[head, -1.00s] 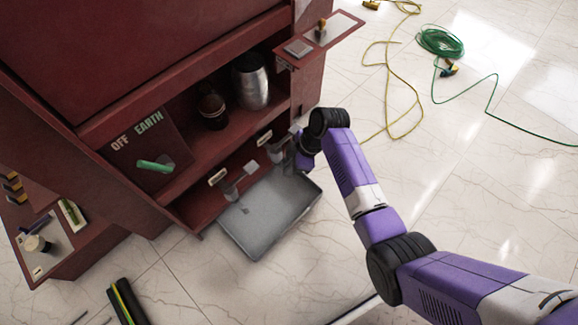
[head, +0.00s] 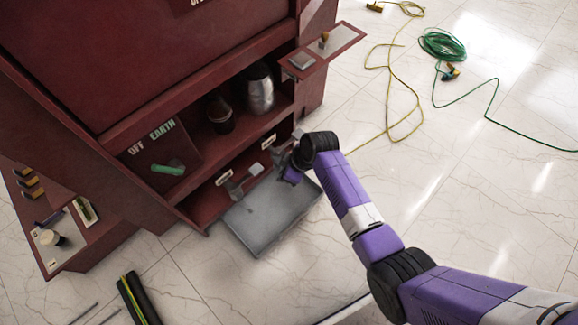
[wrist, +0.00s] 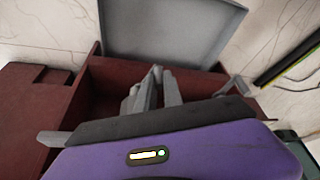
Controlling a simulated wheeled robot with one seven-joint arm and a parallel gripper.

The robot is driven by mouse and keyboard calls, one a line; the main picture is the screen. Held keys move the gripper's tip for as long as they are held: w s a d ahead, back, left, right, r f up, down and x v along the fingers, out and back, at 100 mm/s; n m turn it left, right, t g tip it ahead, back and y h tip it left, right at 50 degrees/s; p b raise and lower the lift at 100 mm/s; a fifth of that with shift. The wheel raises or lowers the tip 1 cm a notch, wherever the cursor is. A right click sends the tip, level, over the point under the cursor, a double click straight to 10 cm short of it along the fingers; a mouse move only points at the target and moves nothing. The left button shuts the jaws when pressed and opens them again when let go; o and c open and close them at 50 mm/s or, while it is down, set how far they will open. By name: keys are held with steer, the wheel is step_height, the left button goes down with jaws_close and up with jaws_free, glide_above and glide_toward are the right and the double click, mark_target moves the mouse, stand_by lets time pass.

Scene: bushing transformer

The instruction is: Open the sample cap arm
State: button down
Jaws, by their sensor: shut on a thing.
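My gripper (wrist: 157,92) is at the low opening of the dark red cabinet, and its grey fingers are closed around a small grey part (wrist: 156,70). In the head view my gripper (head: 287,170) is at the inner right edge of the lowered grey panel (head: 265,222). The held part looks like one of two small grey arms there, seemingly the sample cap arm, mostly hidden by my fingers. The other grey arm (head: 233,189) stands apart to the left; it also shows in the wrist view (wrist: 237,87).
The red cabinet (head: 90,60) has a shelf with a dark jar (head: 220,115) and a metal cylinder (head: 260,90) above. A green handle (head: 168,169) is on the OFF/EARTH plate. A side shelf (head: 335,45) juts out above.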

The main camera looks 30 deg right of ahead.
steer(key=shift+w+a+m+t+h+p, duration=0.25)
steer(key=shift+a+m+p, duration=0.35)
steer(key=shift+a, duration=0.3)
steer(key=shift+w+a+m+h+p, duration=0.15)
steer(key=shift+w+a+m+p, duration=0.2)
steer(key=shift+a+m, duration=0.45)
steer(key=shift+w+a+m+t+h+p, duration=0.15)
steer(key=shift+w+a+m+h+p, duration=0.1)
steer(key=shift+a+m+p, duration=0.55)
steer(key=shift+a, duration=0.25)
steer(key=c, duration=1.5)
jaws_free()
steer(key=shift+o, duration=0.2)
